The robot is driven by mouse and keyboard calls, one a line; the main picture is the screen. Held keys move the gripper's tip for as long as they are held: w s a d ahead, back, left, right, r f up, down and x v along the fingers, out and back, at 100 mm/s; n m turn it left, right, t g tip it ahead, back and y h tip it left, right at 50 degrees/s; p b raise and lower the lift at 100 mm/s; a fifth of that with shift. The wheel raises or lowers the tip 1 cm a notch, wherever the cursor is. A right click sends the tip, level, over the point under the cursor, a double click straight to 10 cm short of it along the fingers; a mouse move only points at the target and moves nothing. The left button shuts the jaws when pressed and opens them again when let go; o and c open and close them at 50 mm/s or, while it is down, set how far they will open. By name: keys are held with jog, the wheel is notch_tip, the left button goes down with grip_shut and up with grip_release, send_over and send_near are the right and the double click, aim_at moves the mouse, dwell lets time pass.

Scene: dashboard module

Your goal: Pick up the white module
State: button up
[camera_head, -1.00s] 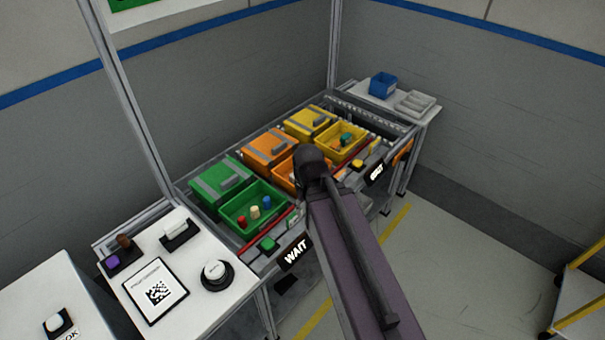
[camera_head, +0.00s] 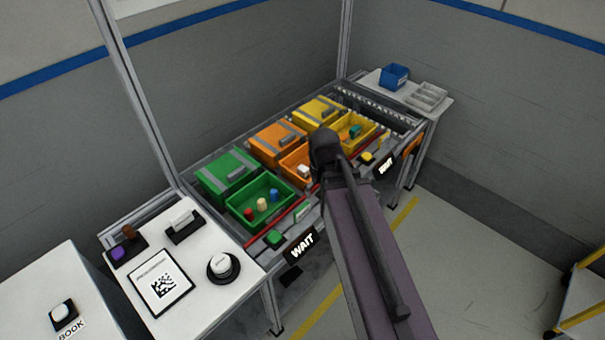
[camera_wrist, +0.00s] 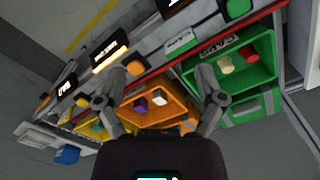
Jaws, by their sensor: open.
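A small white block (camera_wrist: 158,97), likely the white module, lies in the open orange bin (camera_wrist: 172,118) beside a purple block (camera_wrist: 140,104) in the wrist view. In the head view the white block (camera_head: 303,170) shows in the orange bin (camera_head: 288,159), partly covered by my arm. My gripper (camera_wrist: 162,99) is open and empty, its fingers spread to either side over the orange bin. The white block appears between the fingers, apart from both. In the head view my arm hides the gripper.
The open green bin (camera_head: 284,212) holds red, cream and blue pegs. The open yellow bin (camera_head: 371,137) holds a teal piece. Lidded boxes stand behind. A red rail (camera_wrist: 175,60) runs along the front. A white table (camera_head: 205,252) holds a round button and another white piece (camera_head: 181,218).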

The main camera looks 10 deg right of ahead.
aim_at(303, 168)
jog(key=w+f+n+b, duration=0.3)
jog(key=w, duration=1.1)
jog(key=w+f+n+b, duration=0.3)
jog(key=w+n, duration=0.1)
jog(key=w, duration=0.9)
jog(key=shift+w+f, duration=0.15)
jog(key=shift+w, duration=0.2)
jog(key=shift+f, duration=0.1)
notch_tip(303, 168, down, 8)
jog(key=b, duration=0.8)
jog(key=shift+d+f+b, duration=0.15)
jog(key=shift+f+b, duration=0.05)
jog(key=shift+b, duration=0.1)
jog(key=shift+f, duration=0.1)
jog(key=shift+s+f+b, duration=0.2)
jog(key=shift+f+b, duration=2.3)
jog(key=shift+b, duration=0.1)
grip_shut()
